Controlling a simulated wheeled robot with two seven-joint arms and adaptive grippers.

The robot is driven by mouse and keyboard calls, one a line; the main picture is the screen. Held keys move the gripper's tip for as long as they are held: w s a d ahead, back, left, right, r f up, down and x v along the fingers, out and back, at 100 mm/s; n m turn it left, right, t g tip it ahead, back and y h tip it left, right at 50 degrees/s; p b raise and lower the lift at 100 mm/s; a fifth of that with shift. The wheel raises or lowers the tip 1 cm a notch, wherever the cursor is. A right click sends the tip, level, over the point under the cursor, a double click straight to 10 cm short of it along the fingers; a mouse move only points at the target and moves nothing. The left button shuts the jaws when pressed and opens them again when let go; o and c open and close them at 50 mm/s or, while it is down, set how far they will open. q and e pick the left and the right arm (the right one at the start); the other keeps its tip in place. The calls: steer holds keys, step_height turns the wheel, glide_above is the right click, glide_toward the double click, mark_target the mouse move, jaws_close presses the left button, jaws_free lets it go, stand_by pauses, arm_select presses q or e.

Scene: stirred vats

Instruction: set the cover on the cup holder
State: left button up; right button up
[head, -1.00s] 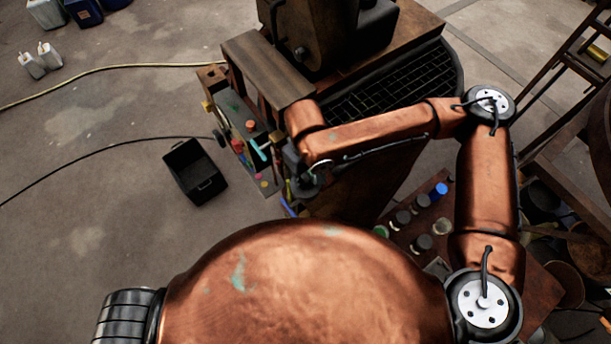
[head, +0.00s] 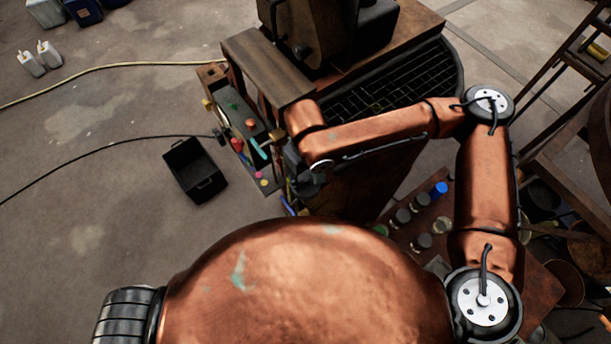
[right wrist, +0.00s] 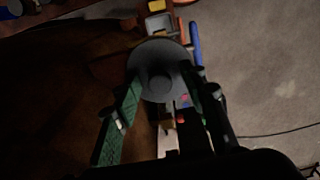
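A round grey disc with a raised round middle, which looks like the cover (right wrist: 160,70), sits between the fingertips of my right gripper (right wrist: 166,88) in the right wrist view. The green-padded fingers meet its rim on both sides, so the gripper appears shut on it. In the head view my right gripper (head: 293,166) is dark and small, beside the small-parts panel, and the cover cannot be made out there. I cannot pick out the cup holder with certainty; the disc hides part of what lies beyond it. My left gripper is not in view.
A narrow panel (head: 236,128) with several coloured knobs and tools stands left of my right gripper. A black open bin (head: 195,170) lies on the floor. A brown machine with a dark grate (head: 400,85) stands behind my arm. Several jars (head: 403,216) stand at right.

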step_height(320, 180, up, 12)
stand_by(0.6)
steer(key=shift+s, duration=0.1)
stand_by(0.5)
